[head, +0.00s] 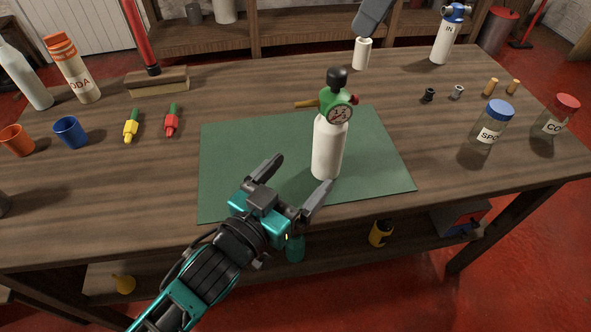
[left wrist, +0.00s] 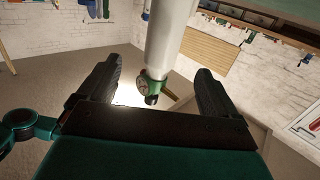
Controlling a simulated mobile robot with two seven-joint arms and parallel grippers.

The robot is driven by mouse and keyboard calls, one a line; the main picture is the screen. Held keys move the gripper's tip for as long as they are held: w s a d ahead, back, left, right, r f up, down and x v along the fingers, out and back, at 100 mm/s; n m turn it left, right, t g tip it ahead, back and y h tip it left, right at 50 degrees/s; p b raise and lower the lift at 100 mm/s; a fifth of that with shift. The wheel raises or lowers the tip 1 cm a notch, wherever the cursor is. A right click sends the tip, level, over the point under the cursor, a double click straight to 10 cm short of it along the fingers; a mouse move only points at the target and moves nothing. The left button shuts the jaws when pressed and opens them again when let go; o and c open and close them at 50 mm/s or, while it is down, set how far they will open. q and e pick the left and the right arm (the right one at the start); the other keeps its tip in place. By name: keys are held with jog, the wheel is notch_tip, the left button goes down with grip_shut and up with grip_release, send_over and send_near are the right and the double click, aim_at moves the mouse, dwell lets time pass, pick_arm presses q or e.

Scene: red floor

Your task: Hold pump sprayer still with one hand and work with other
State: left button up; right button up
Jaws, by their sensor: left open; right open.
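The pump sprayer (head: 328,150) is a white bottle with a green head, a round gauge, a red part, a brass nozzle pointing left and a black knob on top. It stands upright on a green mat (head: 235,145). My left gripper (head: 300,175) is open just in front of it, its two fingers spread toward the lower bottle. In the left wrist view the sprayer (left wrist: 170,45) appears upside down, between the lines of the open fingers (left wrist: 157,85); I cannot tell if either finger touches it. My right gripper is not in view.
Jars (head: 490,125) and small fittings stand at the right. The mat around the sprayer is clear.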

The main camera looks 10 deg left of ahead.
aim_at(335, 128)
pick_arm(q)
jog(key=shift+t, duration=0.3)
jog(key=x, duration=1.3)
jog(key=shift+w+r, duration=0.3)
jog(key=shift+w, duration=0.05)
